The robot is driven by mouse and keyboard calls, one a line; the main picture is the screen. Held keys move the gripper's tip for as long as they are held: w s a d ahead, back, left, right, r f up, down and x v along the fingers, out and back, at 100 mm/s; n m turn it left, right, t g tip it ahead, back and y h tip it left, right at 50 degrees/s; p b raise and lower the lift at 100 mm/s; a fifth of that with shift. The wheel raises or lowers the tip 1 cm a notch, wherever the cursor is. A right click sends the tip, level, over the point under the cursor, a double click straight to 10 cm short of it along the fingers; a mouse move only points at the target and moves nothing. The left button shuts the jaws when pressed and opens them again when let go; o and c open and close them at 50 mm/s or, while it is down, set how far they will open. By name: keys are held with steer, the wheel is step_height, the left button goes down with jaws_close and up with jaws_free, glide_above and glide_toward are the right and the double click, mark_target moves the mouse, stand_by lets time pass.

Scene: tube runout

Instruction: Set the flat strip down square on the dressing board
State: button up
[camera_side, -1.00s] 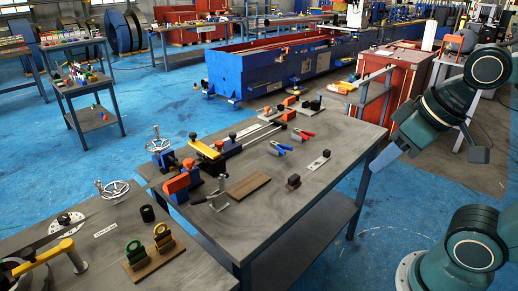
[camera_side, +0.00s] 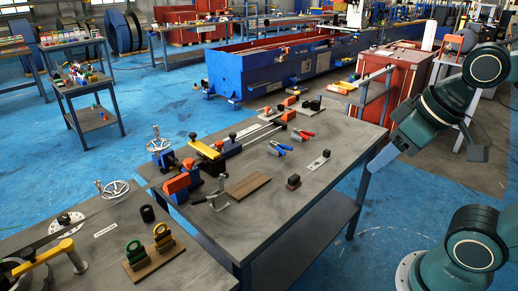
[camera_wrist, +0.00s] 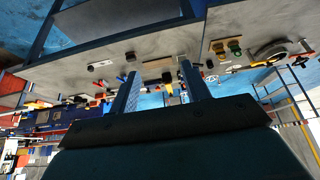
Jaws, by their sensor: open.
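A flat brown board (camera_side: 248,187), which looks like the dressing board, lies bare near the front of the grey bench. It also shows in the wrist view (camera_wrist: 158,64), in line with the gap between my fingers. A flat pale metal strip (camera_side: 318,161) with a black block on it lies on the bench to the right of the board, apart from it; I cannot tell for sure that it is the task's strip. My gripper (camera_wrist: 158,75) is open and empty, with its two fingers well apart. It is beyond the bench's right edge, clear of both.
A blue clamp fixture with orange and yellow parts (camera_side: 178,184) stands left of the board. A second bench (camera_side: 190,268) adjoins at front left. The front right bench top is clear.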

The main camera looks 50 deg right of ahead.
steer(key=w+d+g, duration=0.1)
steer(key=w+d, duration=0.6)
steer(key=w, duration=0.3)
steer(key=w+d, duration=0.7)
steer(key=w, duration=0.3)
steer(key=w+d+f, duration=0.3)
steer(key=d+f, duration=0.6)
steer(key=d, duration=0.4)
steer(key=w+d+f, duration=0.3)
steer(key=d+f, duration=0.5)
steer(key=d, duration=0.5)
steer(key=shift+f, duration=0.4)
steer(key=shift+w, duration=0.1)
glide_above(327, 151)
steer(key=s, duration=0.3)
step_height(327, 151, down, 7)
steer(key=shift+w+f, duration=0.1)
steer(key=shift+w, duration=0.05)
steer(key=shift+w+f, duration=0.15)
steer(key=shift+f, duration=0.2)
steer(key=shift+f, duration=0.1)
